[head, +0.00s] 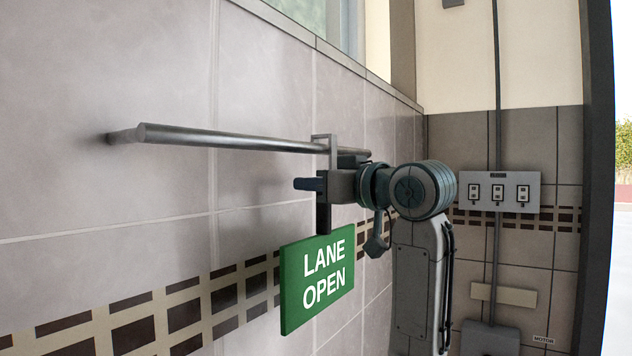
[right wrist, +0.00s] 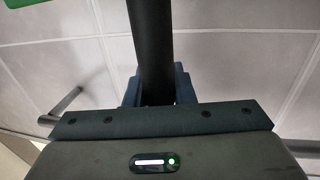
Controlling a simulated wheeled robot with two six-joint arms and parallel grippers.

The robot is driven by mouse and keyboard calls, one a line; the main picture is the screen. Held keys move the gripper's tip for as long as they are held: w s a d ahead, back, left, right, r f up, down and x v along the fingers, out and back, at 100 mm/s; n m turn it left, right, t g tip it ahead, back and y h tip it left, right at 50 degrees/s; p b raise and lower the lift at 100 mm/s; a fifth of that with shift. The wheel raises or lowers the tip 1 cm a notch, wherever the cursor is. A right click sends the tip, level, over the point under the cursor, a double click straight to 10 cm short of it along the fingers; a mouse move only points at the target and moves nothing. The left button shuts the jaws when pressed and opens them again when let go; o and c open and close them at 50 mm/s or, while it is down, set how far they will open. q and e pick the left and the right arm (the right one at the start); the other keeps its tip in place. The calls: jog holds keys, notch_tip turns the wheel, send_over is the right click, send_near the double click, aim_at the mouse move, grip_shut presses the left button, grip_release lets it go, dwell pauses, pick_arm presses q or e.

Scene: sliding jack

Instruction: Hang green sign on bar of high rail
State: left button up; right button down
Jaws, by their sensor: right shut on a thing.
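The high rail's dark metal bar (head: 230,140) runs along the tiled wall. The green sign (head: 318,278), reading "LANE OPEN", hangs upright below the bar on a dark stem with a grey squared hook (head: 325,139) at its top. My right gripper (head: 312,185) is shut on the stem, just below the bar. The hook's top shows slightly above the bar line; I cannot tell whether it rests on the bar. In the right wrist view the stem (right wrist: 150,45) is between the fingers (right wrist: 155,88), with a green sign corner (right wrist: 14,3) at upper left. My left gripper is out of view.
The tiled wall (head: 130,210) stands close behind the bar and sign. A switch panel (head: 499,192) and a vertical conduit (head: 497,70) are on the far wall at right. The bar's left stretch is clear. A window sill (head: 330,50) runs above.

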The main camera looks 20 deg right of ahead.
jog(key=shift+f, duration=0.15)
jog(key=c, duration=1.1)
grip_release()
jog(key=shift+c, duration=0.2)
jog(key=b+v, duration=0.6)
jog(key=v, duration=0.5)
jog(key=shift+a, duration=0.15)
